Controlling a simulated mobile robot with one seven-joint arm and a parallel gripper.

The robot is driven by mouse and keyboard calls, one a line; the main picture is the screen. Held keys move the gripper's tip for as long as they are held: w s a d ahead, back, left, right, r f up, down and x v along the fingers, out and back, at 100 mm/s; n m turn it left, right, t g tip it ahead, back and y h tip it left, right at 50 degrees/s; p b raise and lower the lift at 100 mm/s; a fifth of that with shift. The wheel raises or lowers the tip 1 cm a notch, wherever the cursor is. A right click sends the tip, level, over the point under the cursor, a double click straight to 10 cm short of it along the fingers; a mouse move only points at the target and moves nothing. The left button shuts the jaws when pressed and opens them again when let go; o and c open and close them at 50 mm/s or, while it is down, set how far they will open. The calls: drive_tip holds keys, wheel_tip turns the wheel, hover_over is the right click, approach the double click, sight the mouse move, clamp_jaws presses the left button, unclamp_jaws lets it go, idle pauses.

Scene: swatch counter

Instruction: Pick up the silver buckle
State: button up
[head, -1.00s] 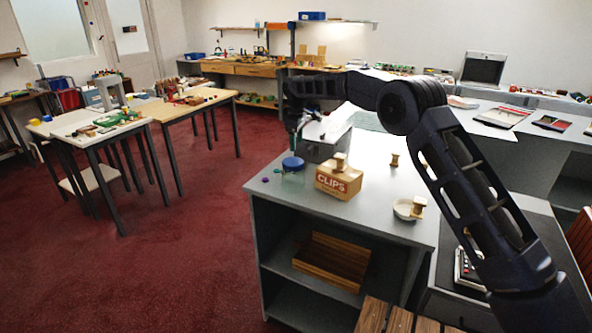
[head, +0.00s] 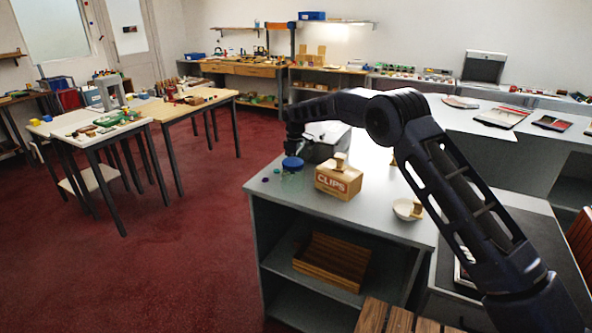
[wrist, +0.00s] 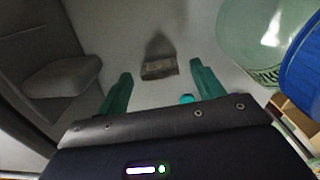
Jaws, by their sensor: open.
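A small grey-brown rectangular piece (wrist: 159,68), which looks like the silver buckle, lies on the grey counter in the wrist view. A dark shadow falls behind it. My gripper (wrist: 161,72) is open, with one teal finger on each side of the piece and a gap to both; nothing is held. I cannot tell how far the fingertips are above the counter. In the head view I cannot make out the buckle, and my dark wrist covers the area beside the grey bin.
A clear jar with a blue lid (wrist: 305,70) stands close on the right in the wrist view; its lid (head: 292,163) shows in the head view. A small teal piece (wrist: 186,99) lies near the right finger. The CLIPS box (head: 338,180), white bowl (head: 404,209) and grey bin (head: 322,148) share the counter.

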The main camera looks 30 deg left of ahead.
drive_tip(key=shift+f, duration=0.35)
drive_tip(key=c, duration=1)
drive_tip(key=shift+c, duration=0.2)
drive_tip(key=shift+r, duration=0.1)
